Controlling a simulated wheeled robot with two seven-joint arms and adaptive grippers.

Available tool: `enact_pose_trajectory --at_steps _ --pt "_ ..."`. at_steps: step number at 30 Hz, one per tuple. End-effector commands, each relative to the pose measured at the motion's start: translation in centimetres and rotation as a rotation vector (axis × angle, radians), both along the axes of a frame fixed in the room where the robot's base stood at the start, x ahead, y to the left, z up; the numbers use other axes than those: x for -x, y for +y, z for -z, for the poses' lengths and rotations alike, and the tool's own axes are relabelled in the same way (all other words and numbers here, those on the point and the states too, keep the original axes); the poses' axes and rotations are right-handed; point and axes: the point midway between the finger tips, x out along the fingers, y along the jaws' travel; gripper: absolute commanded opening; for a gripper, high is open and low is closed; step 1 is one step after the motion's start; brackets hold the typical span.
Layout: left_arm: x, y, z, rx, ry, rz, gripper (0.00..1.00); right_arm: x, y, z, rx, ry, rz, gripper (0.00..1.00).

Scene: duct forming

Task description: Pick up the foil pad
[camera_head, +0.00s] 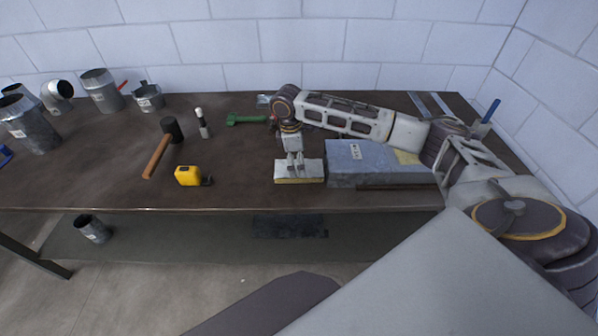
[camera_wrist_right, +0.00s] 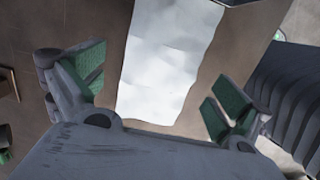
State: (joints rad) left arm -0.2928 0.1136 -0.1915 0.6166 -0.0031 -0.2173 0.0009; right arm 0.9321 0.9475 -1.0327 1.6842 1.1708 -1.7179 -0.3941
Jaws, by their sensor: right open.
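The foil pad (camera_head: 312,172) is a small pale, silvery-white slab with a yellowish front edge. It lies flat near the front of the brown workbench. In the right wrist view the foil pad (camera_wrist_right: 168,60) shows a crumpled white surface between the green-lined fingers. My right gripper (camera_head: 296,168) points down over the pad, and in the wrist view its fingers (camera_wrist_right: 155,92) are spread on either side of it with no grip on it. The head view does not show clearly whether the fingertips touch the pad. My left gripper is not in view.
A large grey-blue block (camera_head: 375,165) lies just right of the pad. A yellow tape measure (camera_head: 188,176), a hammer (camera_head: 157,155) and a green tool (camera_head: 246,119) lie to the left. Metal duct pieces (camera_head: 101,90) stand at the far left. The bench (camera_head: 235,170) is clear just left of the pad.

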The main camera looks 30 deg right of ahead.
Motion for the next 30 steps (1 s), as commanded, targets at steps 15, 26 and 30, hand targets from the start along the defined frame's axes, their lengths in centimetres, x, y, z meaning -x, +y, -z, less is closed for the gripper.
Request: enact_pose_trajectory --at_steps 15,26,30 --pt "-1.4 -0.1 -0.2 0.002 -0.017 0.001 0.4 0.3 -0.3 3.0 0.001 -0.001 0.0 1.0" --pt "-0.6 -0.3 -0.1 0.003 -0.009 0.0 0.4 0.3 -0.3 3.0 0.001 -0.001 0.0 0.92" --pt "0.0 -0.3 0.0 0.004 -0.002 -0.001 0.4 0.3 -0.3 3.0 0.001 -0.001 0.0 0.74"
